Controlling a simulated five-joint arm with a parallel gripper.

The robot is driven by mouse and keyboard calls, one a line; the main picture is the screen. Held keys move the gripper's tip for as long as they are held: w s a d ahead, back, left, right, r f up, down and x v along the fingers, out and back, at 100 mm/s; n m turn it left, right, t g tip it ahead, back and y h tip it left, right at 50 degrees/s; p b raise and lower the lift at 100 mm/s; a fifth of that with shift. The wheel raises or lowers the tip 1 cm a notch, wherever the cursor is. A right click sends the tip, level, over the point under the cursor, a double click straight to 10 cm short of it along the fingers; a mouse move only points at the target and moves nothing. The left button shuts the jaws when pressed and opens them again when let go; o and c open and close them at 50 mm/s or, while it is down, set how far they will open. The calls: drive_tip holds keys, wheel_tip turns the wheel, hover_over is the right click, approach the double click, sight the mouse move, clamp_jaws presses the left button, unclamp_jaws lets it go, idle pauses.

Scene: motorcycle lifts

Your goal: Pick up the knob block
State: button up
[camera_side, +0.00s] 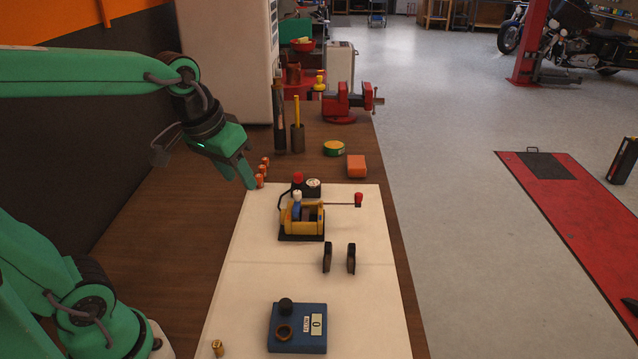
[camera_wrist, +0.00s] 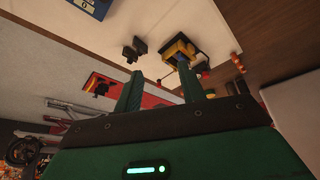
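The knob block, a blue block (camera_side: 309,343) with a black knob, a brown ring and a white label reading 0, lies flat on the near part of the pale mat (camera_side: 262,290) in the side view. Its edge also shows at the top of the wrist view (camera_wrist: 88,8). My gripper (camera_side: 247,181) is above the mat's far left edge, well away from the block and angled down to the right. In the wrist view my gripper (camera_wrist: 160,82) has its two fingers apart with nothing between them.
A yellow device (camera_side: 302,222) with a red-tipped lever stands mid-mat, with two dark brackets (camera_side: 339,257) nearer. Several small orange pieces (camera_side: 262,172) are beside my gripper. A small brass piece (camera_side: 217,347) is left of the block. A red vise (camera_side: 346,101) stands farther back.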

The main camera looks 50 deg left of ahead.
drive_tip(key=w+a+f+n+g, duration=0.1)
drive_tip(key=w+a+f+n, duration=0.1)
drive_tip(key=w, duration=0.4)
drive_tip(key=w+a+f+n+g, duration=0.1)
drive_tip(key=w+a+f, duration=0.1)
drive_tip(key=w, duration=0.4)
drive_tip(key=n+g, duration=0.2)
drive_tip(key=n, duration=0.1)
approach(296, 207)
drive_tip(key=shift+s+f, duration=0.1)
drive_tip(key=shift+w+a+f, duration=0.15)
drive_tip(key=shift+w+f, duration=0.15)
drive_tip(key=shift+f, duration=4.05)
clamp_jaws()
